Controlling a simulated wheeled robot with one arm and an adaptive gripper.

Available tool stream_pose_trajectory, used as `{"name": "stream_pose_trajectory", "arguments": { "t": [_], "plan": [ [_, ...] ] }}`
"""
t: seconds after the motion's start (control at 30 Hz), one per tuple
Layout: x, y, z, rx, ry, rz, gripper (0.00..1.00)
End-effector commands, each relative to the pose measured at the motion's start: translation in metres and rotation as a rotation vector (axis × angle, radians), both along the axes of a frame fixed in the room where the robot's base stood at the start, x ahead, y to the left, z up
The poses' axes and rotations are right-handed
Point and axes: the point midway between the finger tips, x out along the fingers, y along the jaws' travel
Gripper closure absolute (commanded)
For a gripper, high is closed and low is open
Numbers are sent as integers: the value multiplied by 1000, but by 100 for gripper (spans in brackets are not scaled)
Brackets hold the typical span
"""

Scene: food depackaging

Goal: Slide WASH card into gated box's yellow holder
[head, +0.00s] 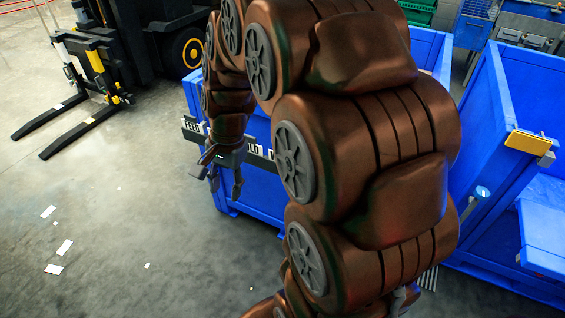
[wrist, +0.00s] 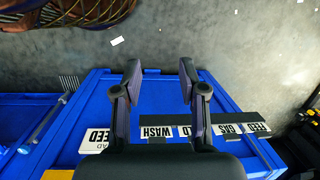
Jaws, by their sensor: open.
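The WASH card (wrist: 158,132) is white with black letters and sits on a dark strip (wrist: 225,117) along a blue box. In the wrist view it shows between the fingers of my gripper (wrist: 160,78), which is open and empty. In the head view my gripper (head: 225,184) hangs beside the dark strip (head: 258,151), where the WASH card is mostly hidden by my arm. The yellow holder (head: 527,142) is on the edge of the gated blue box (head: 482,150) at the right. I cannot tell the exact gap between fingers and card.
A forklift (head: 120,50) stands at the back left. Scraps of paper (head: 54,269) lie on the open grey floor.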

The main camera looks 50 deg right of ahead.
Motion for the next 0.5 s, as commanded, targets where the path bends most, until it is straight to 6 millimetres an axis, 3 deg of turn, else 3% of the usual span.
{"name": "stream_pose_trajectory", "arguments": {
  "t": [0.2,0.5],
  "plan": [
    [57,-74,-25,63,-6,-483,58],
    [102,-201,-69,171,-9,-1138,58]
  ]
}}
